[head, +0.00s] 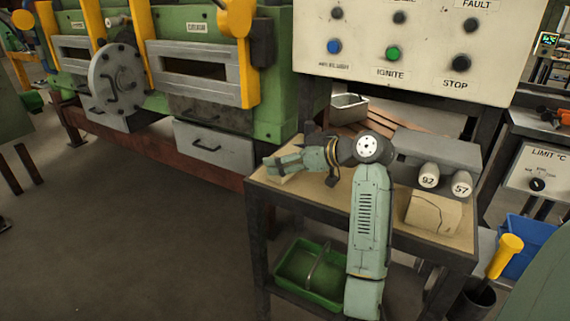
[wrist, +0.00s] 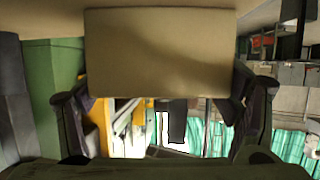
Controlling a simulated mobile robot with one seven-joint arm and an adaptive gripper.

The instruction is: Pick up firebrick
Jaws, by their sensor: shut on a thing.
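A plain tan firebrick (wrist: 160,50) fills the upper middle of the wrist view, between the two fingers of my gripper (wrist: 160,100). My gripper is shut on it. In the head view my gripper (head: 272,164) is at the left end of the work table (head: 330,205), and a pale part of the firebrick (head: 281,178) shows just below it. I cannot tell whether the brick touches the table top. Another tan block (head: 433,212) with a dark crack line lies at the table's right front.
Two pale cylinders marked 92 (head: 429,176) and 57 (head: 461,184) lie by a grey block (head: 435,148). A control panel (head: 400,45) stands behind. A green basket (head: 310,272) is on the lower shelf. The green furnace (head: 200,60) is at left, with open floor before it.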

